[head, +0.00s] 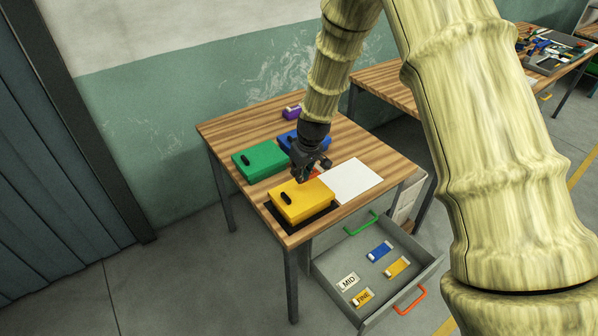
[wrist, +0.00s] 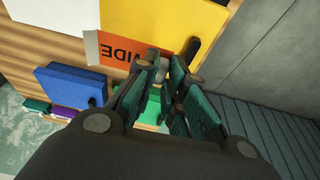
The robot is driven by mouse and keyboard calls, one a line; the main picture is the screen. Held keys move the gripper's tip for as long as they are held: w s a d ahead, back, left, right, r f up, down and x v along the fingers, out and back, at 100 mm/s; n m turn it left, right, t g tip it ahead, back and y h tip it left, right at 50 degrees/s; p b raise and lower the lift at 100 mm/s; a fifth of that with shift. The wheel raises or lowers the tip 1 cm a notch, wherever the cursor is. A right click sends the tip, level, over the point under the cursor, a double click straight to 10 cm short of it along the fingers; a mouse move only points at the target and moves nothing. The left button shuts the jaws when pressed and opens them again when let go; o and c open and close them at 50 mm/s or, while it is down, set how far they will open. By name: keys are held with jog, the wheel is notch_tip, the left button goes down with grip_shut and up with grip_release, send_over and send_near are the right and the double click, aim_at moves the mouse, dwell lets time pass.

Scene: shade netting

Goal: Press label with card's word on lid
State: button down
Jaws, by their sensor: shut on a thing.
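My gripper (head: 310,177) is shut on an orange label (wrist: 122,52) reading "WIDE", with a pale strip at one end. The word appears upside down in the wrist view, where the fingertips (wrist: 168,68) close at the label's edge. Only a small orange patch of it shows in the head view. The label is right by the yellow box's lid (head: 300,200); I cannot tell whether they touch. The yellow lid has a black handle and also shows in the wrist view (wrist: 165,20). I cannot make out a card with a word.
A green box (head: 260,161) and a blue box (head: 288,139) stand behind, with a small purple thing (head: 292,112). A white sheet (head: 351,181) lies right. The open drawer (head: 335,268) holds blue and yellow labels, "MID" (head: 348,282) and "FINE" (head: 362,298).

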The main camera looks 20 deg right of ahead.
aim_at(297, 194)
jog(key=shift+w+a+f+b, duration=0.1)
jog(key=shift+w+f+b, duration=0.1)
jog(key=shift+w+f, duration=0.3)
jog(key=shift+w+f+b, duration=0.15)
jog(key=shift+w+f, duration=0.05)
jog(key=shift+f, duration=0.5)
jog(key=shift+s+f+b, duration=0.3)
jog(key=shift+s, duration=0.05)
jog(key=shift+s+f, duration=0.1)
jog(key=shift+f, duration=0.2)
jog(key=shift+b+x, duration=0.7)
jog(key=shift+x, duration=0.45)
jog(key=shift+s+f+b, duration=0.1)
jog(key=shift+f+b, duration=0.3)
jog(key=shift+f, duration=0.4)
jog(key=shift+f, duration=0.35)
jog(key=c, duration=1.4)
grip_release()
